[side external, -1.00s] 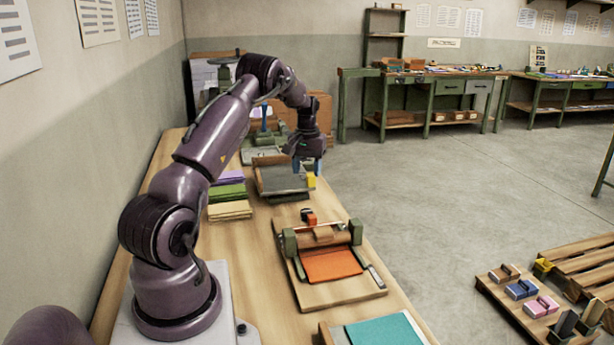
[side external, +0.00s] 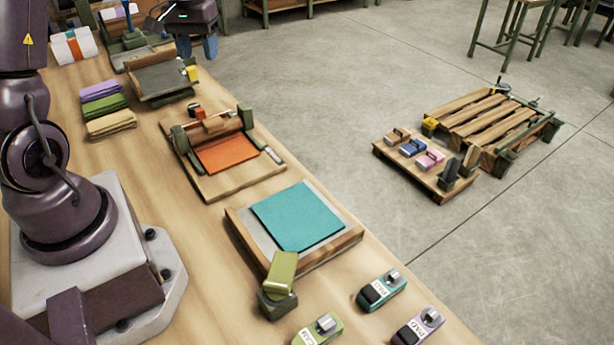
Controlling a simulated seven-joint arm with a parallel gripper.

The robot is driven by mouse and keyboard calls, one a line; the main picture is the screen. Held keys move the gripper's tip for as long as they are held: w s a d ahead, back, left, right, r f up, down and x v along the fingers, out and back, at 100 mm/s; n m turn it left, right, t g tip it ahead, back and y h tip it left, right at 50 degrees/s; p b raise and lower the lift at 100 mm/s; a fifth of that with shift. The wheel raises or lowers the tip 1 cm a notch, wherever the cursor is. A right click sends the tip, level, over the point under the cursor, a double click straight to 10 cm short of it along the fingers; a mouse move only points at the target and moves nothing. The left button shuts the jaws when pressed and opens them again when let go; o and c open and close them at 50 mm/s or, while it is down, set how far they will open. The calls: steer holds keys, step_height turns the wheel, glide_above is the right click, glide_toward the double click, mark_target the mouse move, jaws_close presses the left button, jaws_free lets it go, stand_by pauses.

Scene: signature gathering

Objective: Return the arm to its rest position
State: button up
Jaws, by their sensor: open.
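My gripper (side external: 197,47) is at the top left of the side external view, pointing down. Its two blue fingers are apart with nothing between them. In the picture it shows just behind the grey-topped board (side external: 163,80) with the yellow block (side external: 192,73). Its height above the bench is hard to tell. My upper arm is cut off by the top and left edges of the picture.
On the wooden bench (side external: 85,170) are folded cloths (side external: 103,105), a press board with an orange sheet (side external: 222,153), a framed teal sheet (side external: 297,215), an olive block (side external: 281,275) and labelled stampers (side external: 381,290). A pallet (side external: 492,125) lies on the open floor.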

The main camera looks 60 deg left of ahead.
steer(key=s+d+r+m+t, duration=0.1)
steer(key=s+d+r+m, duration=0.2)
steer(key=d, duration=0.5)
steer(key=s+d+r+m+t, duration=0.2)
steer(key=s+d+r+m, duration=0.1)
steer(key=d, duration=0.6)
steer(key=s+d+r+m+t, duration=0.2)
steer(key=s+d+r, duration=0.2)
steer(key=d, duration=0.5)
steer(key=shift+s+r+m, duration=0.4)
steer(key=shift+s, duration=0.1)
